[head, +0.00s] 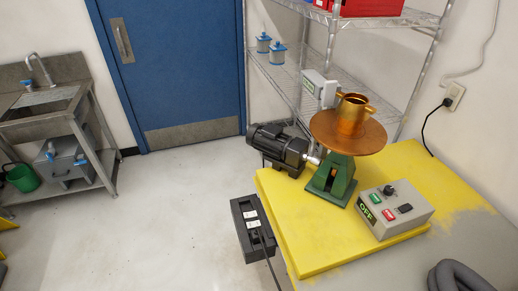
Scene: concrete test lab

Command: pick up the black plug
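A black plug (447,102) sits at the white wall outlet (455,94) on the right wall. A black cord hangs from it in a curve down behind the yellow table. It is small in the picture, and I cannot tell how deep it sits.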

